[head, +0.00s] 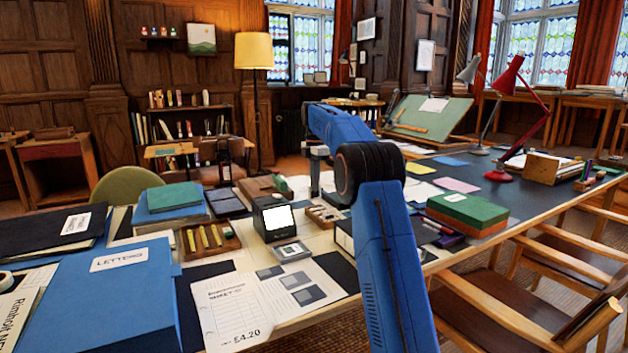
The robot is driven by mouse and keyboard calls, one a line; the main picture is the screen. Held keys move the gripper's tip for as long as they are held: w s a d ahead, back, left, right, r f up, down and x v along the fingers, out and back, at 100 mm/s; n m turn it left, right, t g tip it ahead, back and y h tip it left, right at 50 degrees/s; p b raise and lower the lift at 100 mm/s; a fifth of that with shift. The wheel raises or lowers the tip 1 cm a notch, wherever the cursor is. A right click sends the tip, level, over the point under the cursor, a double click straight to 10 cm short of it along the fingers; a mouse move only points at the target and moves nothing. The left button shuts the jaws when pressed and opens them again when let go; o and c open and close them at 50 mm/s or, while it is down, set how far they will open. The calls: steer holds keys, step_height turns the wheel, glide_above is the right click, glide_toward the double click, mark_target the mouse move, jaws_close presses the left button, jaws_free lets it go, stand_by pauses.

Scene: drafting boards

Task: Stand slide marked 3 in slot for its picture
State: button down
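My gripper (316,188) hangs at the end of my blue arm over the table, near a small wooden rack (325,217). Its fingertips are too small and partly hidden to tell whether they are open or shut. The rack has small compartments and is partly covered by my arm. A dark viewer box (275,217) with a lit white face stands left of the rack. A light grey flat item with a square window (291,251) lies in front of it. A sheet with dark square pictures (305,288) lies nearer. I cannot make out any slide marked 3.
A large blue LETTERS box (105,300) fills the front left. A wooden tray with yellow items (208,240) is left of the viewer. A printed sheet marked £4.20 (238,312) lies in front. A green box (467,208) and red lamp (508,120) stand to the right.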

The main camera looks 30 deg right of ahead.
steer(key=shift+f, duration=2.15)
steer(key=c, duration=1.9)
jaws_free()
steer(key=shift+c, duration=0.2)
steer(key=shift+r, duration=0.15)
step_height(320, 180, up, 12)
steer(key=shift+f, duration=0.15)
steer(key=shift+a, duration=0.1)
